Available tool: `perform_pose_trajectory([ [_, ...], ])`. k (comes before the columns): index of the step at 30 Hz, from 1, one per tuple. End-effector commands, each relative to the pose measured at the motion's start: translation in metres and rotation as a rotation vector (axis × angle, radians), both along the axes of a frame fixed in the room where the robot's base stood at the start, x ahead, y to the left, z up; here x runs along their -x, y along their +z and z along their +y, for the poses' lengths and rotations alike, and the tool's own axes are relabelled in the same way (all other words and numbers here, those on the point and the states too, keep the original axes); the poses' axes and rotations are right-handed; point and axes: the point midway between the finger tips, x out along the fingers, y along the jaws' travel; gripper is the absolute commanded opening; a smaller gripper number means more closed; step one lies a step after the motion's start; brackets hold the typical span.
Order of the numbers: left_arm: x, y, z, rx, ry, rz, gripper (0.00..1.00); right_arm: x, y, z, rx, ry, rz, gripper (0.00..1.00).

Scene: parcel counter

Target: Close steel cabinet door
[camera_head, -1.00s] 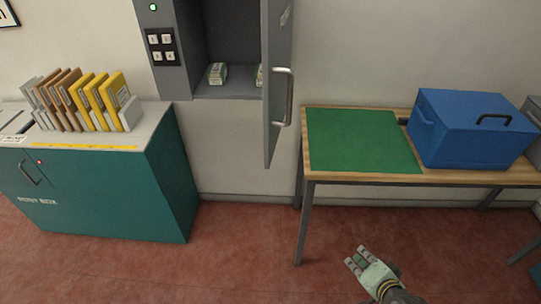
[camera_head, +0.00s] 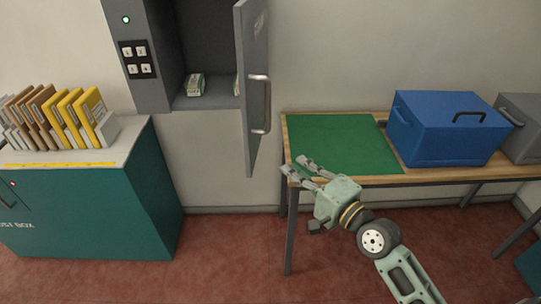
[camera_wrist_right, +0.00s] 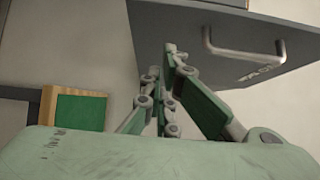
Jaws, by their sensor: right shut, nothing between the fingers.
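The steel cabinet (camera_head: 151,92) hangs on the wall. Its grey door (camera_head: 254,45) stands swung open at the right side of the opening, with a bar handle (camera_head: 260,104) on its face. My right gripper (camera_head: 295,165) is shut and empty, just right of the door's lower end, over the green mat's front left edge. In the right wrist view the closed fingers (camera_wrist_right: 162,62) point toward the door (camera_wrist_right: 150,30), and its handle (camera_wrist_right: 245,48) shows at upper right. Whether they touch the door I cannot tell. My left gripper is not in view.
Small banded bundles (camera_head: 195,84) lie inside the cabinet. A wooden table with a green mat (camera_head: 345,140) and blue box (camera_head: 450,130) stands at right, a grey box beside it. A teal post box cabinet (camera_head: 90,205) with upright envelopes is at left.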

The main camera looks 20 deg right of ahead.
Motion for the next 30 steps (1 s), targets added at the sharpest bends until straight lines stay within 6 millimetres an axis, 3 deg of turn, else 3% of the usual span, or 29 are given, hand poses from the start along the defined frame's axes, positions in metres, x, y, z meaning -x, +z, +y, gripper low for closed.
perform_pose_trajectory([
  [6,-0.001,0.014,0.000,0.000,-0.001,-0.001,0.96,-0.042,0.003,0.017,0.000,0.001,-0.001,0.00],
  [15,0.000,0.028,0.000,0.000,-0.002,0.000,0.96,-0.054,0.000,0.048,0.002,0.000,0.002,0.00],
  [30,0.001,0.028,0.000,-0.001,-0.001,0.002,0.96,-0.055,-0.001,0.050,0.003,0.001,0.001,0.00],
])
